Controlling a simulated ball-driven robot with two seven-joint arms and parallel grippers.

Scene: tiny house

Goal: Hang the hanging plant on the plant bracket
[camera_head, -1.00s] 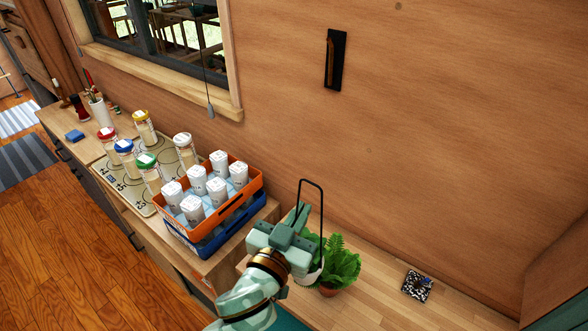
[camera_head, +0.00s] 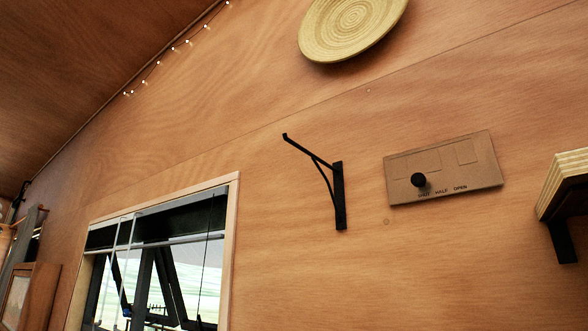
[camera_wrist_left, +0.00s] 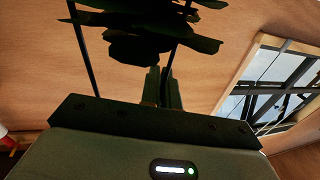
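The plant bracket (camera_head: 335,190) is a black metal arm on the wood wall, near the middle of the head view. Its arm slopes up and out to the left, and nothing hangs on it. In the left wrist view, the hanging plant (camera_wrist_left: 145,38) shows as dark leaves beyond the fingers, with thin dark hanger rods on both sides. My left gripper (camera_wrist_left: 160,88) has its fingers close together and appears shut on the hanger; the exact contact is hidden. Neither gripper shows in the head view.
A framed window (camera_head: 165,265) is left of and below the bracket. A control panel with a black knob (camera_head: 443,168) is to its right, a woven plate (camera_head: 350,25) above. A shelf (camera_head: 568,185) juts in at the right edge. The wall around the bracket is clear.

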